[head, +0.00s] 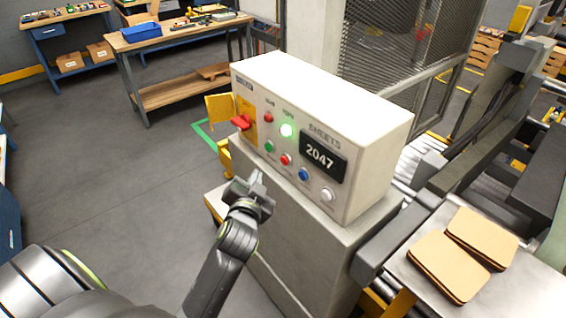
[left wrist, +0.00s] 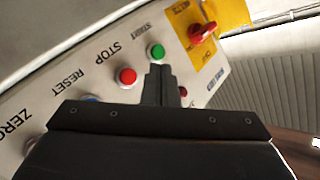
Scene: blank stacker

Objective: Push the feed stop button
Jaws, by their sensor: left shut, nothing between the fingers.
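The control box (head: 345,100) stands on a grey pedestal, its front panel facing my left arm. The red stop button (head: 286,159) sits between the green button (head: 269,146) and the blue button (head: 304,174). In the left wrist view the red button (left wrist: 126,76) is labelled STOP and the green button (left wrist: 155,51) START. My left gripper (head: 256,183) is shut and empty, in front of and below the panel in the head view. In the left wrist view its fingertips (left wrist: 159,70) appear beside the red button, nearer the green one; contact cannot be told. My right gripper is out of view.
The panel also has a red switch (head: 241,122) on a yellow plate, a lit green lamp (head: 287,130), a display (head: 323,156) reading 2047 and a white button (head: 327,194). Brown blanks (head: 450,266) lie at right. The floor at left is open.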

